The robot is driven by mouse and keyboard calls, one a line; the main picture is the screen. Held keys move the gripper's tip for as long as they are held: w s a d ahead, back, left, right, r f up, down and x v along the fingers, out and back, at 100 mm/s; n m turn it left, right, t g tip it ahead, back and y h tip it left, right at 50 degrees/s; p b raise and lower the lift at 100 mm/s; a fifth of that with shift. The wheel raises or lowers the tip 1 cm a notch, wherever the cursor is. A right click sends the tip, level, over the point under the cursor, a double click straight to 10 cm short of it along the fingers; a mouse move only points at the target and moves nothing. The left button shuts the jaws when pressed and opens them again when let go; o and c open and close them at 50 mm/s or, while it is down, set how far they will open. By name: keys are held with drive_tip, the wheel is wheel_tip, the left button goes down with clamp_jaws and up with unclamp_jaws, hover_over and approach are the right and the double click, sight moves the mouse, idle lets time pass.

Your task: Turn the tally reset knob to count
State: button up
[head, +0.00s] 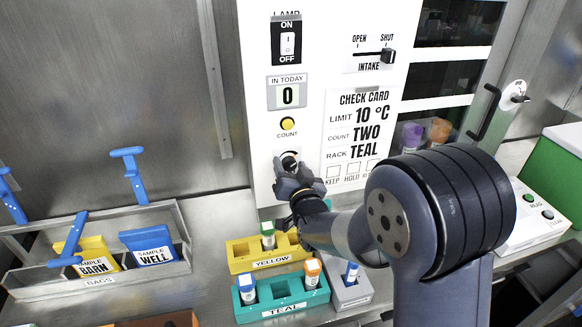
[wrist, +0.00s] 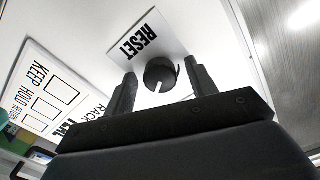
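The tally reset knob (head: 289,160) is a small round dark knob low on the white panel. In the wrist view the knob (wrist: 160,74) has a white pointer mark and sits beside a RESET label (wrist: 138,40). My gripper (head: 289,173) is right at the knob and hides part of it in the head view. In the wrist view the fingers of my gripper (wrist: 160,71) stand open on either side of the knob, with a small gap visible at each side. The IN TODAY display (head: 288,95) reads 0.
The check card (head: 357,130) is right of the knob. A lamp switch (head: 288,42) and an intake slider (head: 387,56) are higher on the panel. Yellow (head: 238,263) and teal (head: 243,312) racks with tubes stand below my gripper. A bag tray (head: 105,287) stands left.

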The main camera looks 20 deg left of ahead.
drive_tip(key=c, duration=0.9)
drive_tip(key=shift+c, duration=0.2)
